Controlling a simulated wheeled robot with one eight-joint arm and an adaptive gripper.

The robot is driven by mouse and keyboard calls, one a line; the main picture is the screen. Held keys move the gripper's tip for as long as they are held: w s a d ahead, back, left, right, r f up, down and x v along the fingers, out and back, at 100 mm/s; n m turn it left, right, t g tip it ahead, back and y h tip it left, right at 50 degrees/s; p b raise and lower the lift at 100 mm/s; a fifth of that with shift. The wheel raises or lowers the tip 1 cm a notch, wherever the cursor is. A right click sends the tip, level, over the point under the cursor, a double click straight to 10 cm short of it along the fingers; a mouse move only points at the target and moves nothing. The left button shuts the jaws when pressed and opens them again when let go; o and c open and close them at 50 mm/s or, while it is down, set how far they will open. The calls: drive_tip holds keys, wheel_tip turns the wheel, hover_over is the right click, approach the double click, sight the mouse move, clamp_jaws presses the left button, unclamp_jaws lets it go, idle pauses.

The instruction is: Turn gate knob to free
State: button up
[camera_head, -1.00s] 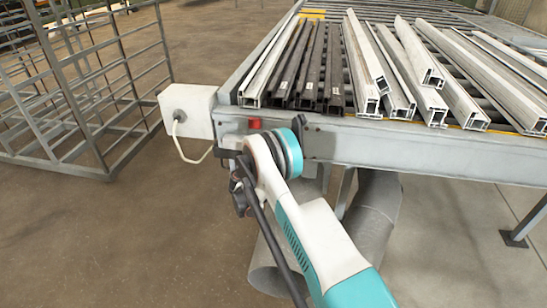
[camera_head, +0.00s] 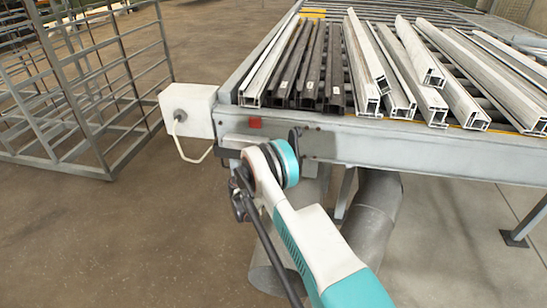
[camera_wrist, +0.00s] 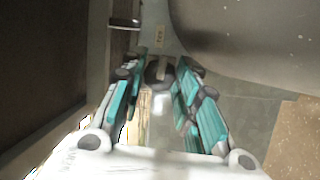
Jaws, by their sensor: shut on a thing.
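In the wrist view, my gripper (camera_wrist: 162,62) has its two teal-and-grey fingers closed around the dark round gate knob (camera_wrist: 160,73). A lighter bar crosses the knob's face, roughly upright in the picture. A small pale label (camera_wrist: 160,36) sits on the grey metal just beyond the knob; its writing is too small to read.
A grey duct (camera_head: 372,215) stands below, and a wire rack (camera_head: 85,85) at left.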

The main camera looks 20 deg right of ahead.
drive_tip(key=o, duration=1)
drive_tip(key=shift+o, duration=0.2)
drive_tip(key=shift+a, duration=0.15)
drive_tip(key=v, duration=1.1)
drive_tip(key=shift+s+a, duration=0.2)
drive_tip(key=shift+a, duration=0.15)
